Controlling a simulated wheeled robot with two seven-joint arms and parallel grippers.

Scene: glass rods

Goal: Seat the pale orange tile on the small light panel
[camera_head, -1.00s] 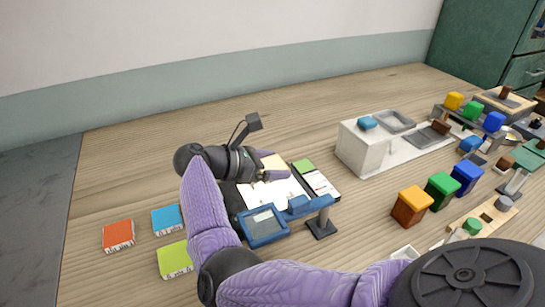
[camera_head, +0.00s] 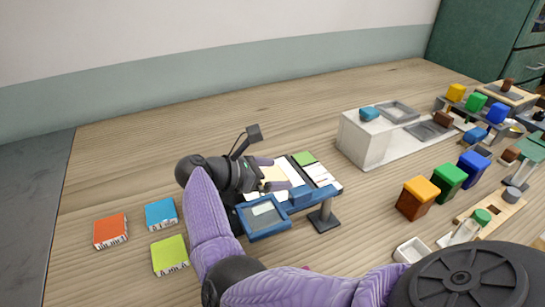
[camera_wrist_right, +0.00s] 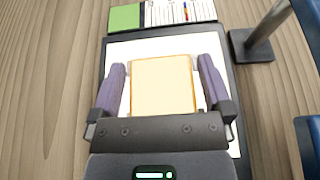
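The pale orange tile (camera_wrist_right: 163,86) lies between the fingers of my right gripper (camera_wrist_right: 162,68), over a bright white panel (camera_wrist_right: 118,50) in a dark frame. In the wrist view narrow white gaps show between the tile and both fingers, so the gripper looks slightly open around it. In the head view the tile (camera_head: 276,173) shows between the fingers of the right gripper (camera_head: 270,175), low over the white panel (camera_head: 294,177). Whether its underside rests flat is hidden. My left gripper is not in view.
A blue-framed screen (camera_head: 265,217) and a blue bar on a dark-footed post (camera_head: 323,218) stand close in front of the panel. Red (camera_head: 111,231), blue (camera_head: 160,214) and green (camera_head: 169,255) blocks lie left. A grey-white box (camera_head: 362,145) and coloured bins (camera_head: 417,198) stand right.

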